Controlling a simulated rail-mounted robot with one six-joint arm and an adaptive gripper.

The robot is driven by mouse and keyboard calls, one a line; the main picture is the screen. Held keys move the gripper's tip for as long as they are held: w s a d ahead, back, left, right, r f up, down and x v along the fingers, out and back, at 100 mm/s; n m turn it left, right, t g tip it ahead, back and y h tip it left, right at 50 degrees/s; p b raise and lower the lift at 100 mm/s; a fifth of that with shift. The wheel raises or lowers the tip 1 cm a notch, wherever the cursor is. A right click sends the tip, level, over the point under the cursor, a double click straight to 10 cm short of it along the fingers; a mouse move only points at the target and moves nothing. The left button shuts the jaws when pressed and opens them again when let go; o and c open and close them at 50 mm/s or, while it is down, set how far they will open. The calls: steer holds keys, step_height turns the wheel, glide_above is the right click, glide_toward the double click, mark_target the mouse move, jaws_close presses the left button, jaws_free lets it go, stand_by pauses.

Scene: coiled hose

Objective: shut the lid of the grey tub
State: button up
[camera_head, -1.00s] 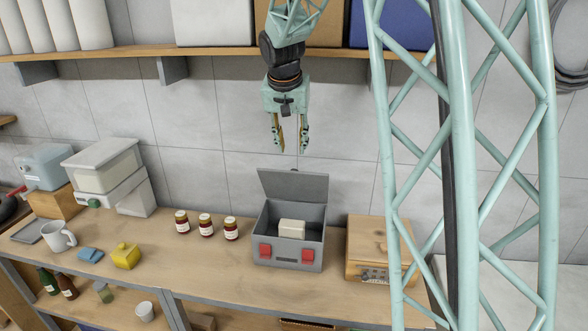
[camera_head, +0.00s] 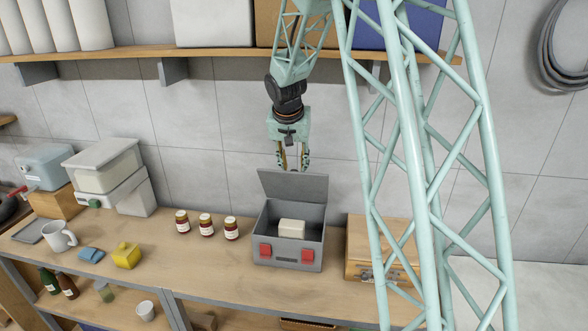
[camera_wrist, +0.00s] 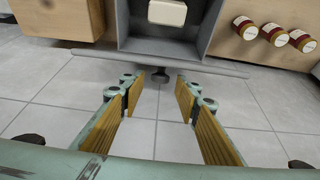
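The grey tub (camera_head: 262,235) stands on the workbench with its lid (camera_head: 292,186) raised about upright at the rear edge. A pale block (camera_head: 291,229) lies inside, and two red latches are on the front. My gripper (camera_head: 292,163) points down just above the lid's top edge, apparently at or behind it. In the wrist view my open, empty fingers (camera_wrist: 158,82) are spread apart. The lid's edge (camera_wrist: 205,71) crosses ahead of them, with a dark knob (camera_wrist: 160,76) on it between the fingertips. I cannot tell whether they touch the lid.
Three jars (camera_head: 205,225) stand left of the tub, and a wooden box (camera_head: 361,246) stands to its right. A yellow container (camera_head: 125,256), a mug (camera_head: 59,237) and a blue cloth (camera_head: 91,255) are further left. A shelf (camera_head: 215,54) runs along the wall above.

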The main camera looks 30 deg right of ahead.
steer(key=shift+x, duration=0.8)
steer(key=shift+c, duration=0.4)
jaws_close()
steer(key=shift+f, duration=0.1)
